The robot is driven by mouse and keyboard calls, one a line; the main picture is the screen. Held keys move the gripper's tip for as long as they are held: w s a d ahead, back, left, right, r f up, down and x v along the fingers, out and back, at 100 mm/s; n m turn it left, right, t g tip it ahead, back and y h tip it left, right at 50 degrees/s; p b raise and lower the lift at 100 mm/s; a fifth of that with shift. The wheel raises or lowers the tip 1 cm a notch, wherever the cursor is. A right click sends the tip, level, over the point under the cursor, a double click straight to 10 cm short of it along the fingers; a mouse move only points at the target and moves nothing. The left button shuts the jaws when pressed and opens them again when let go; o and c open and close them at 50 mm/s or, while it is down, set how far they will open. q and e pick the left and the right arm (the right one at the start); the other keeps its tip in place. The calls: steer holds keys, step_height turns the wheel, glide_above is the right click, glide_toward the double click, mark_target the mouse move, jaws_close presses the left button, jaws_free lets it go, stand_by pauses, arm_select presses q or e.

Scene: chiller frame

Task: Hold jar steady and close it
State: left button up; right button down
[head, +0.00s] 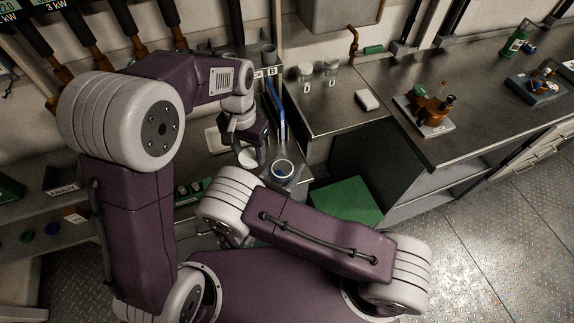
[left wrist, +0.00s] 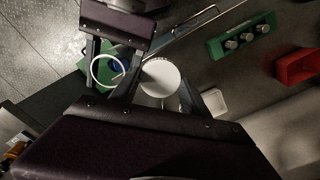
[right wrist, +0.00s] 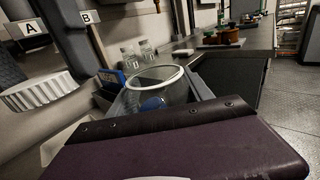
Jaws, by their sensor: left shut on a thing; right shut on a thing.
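The open glass jar (head: 283,172) has a white rim and something blue inside. It stands upright in the right wrist view (right wrist: 165,84), between the fingers of my right gripper (right wrist: 165,98), which is shut on it. My left gripper (head: 247,143) is shut on the round white lid (head: 248,158). The lid also shows in the left wrist view (left wrist: 160,78) as a flat disc, with the jar's open rim (left wrist: 108,70) just beside it. In the right wrist view the lid's ridged edge (right wrist: 42,93) is left of the jar, apart from it. In the head view my right gripper is mostly hidden.
Two clear glass jars (head: 305,72) stand on the bench behind. A blue rack (head: 276,108) is close behind the jar. A green block with knobs (left wrist: 242,40) and a red tray (left wrist: 298,66) lie nearby. A brown apparatus (head: 430,108) stands on the right bench.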

arm_select(q)
steer(key=s+d+r+m, duration=0.2)
steer(key=d+r+m, duration=0.1)
steer(key=d+r, duration=0.3)
steer(key=d, duration=0.2)
steer(key=shift+s+d+m, duration=0.3)
glide_above(282, 160)
steer(key=s, duration=0.2)
steer(key=shift+s+f, duration=0.15)
steer(key=shift+f, duration=1.85)
steer(key=shift+f, duration=0.1)
steer(key=shift+f, duration=0.8)
steer(key=shift+f, duration=0.55)
